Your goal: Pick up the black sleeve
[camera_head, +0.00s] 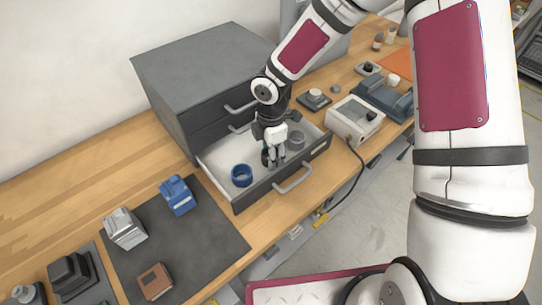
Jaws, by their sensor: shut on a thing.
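My gripper (273,159) reaches down into the open bottom drawer (217,163) of the grey cabinet. It is shut on a dark piece, the black sleeve (266,157), which shows only in part between and beside the fingers. I cannot tell whether the sleeve touches the drawer floor. A blue ring (241,175) lies in the drawer to the left of my gripper. A grey round part (295,140) sits to the right, close to the fingers.
The grey cabinet (200,65) stands behind the drawer. A dark mat (210,240) with a blue block (177,195), a grey block (125,228) and a brown block (155,281) lies left. A white device (354,121) with a cable stands right of the drawer.

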